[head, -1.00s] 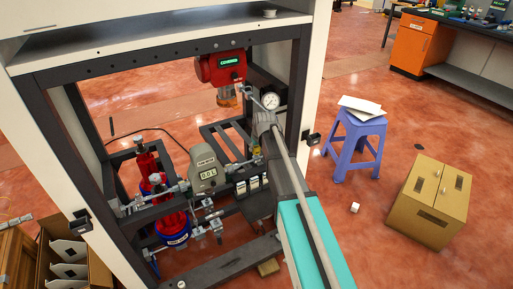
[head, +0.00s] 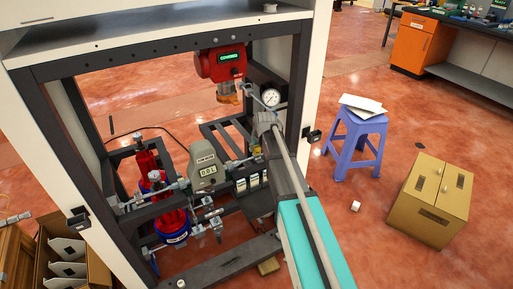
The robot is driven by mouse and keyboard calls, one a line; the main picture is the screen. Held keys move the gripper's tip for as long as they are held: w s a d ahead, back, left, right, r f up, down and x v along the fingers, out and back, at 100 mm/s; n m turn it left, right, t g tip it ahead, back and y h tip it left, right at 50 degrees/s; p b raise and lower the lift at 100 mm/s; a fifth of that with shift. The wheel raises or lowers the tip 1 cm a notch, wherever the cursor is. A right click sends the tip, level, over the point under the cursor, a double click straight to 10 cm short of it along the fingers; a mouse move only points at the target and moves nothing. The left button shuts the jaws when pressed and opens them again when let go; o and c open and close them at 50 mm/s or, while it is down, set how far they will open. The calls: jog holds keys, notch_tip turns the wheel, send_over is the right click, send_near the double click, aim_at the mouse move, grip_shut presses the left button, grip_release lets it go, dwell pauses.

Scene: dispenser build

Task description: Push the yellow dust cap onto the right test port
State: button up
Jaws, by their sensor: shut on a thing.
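My arm reaches from the bottom right into the open dark frame, and its wrist hides most of my gripper (head: 257,146). A small yellow spot beside the wrist is the yellow dust cap (head: 257,151), held in the gripper as far as I can tell. The fingertips are too small and covered to make out. The right test port is not distinguishable; the fittings behind the wrist are hidden. A round white pressure gauge (head: 271,97) stands just above the wrist.
A red unit (head: 220,63) hangs above. Dark frame posts (head: 299,85) flank the arm. A purple stool (head: 355,140) and cardboard box (head: 433,205) stand outside, right.

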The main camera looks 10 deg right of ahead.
dwell(0.4)
jog(key=o, duration=1.2)
jog(key=shift+c, duration=0.2)
jog(key=shift+o, duration=0.8)
jog(key=shift+r, duration=0.2)
jog(key=shift+r+p, duration=2.85)
jog(key=shift+p, duration=0.2)
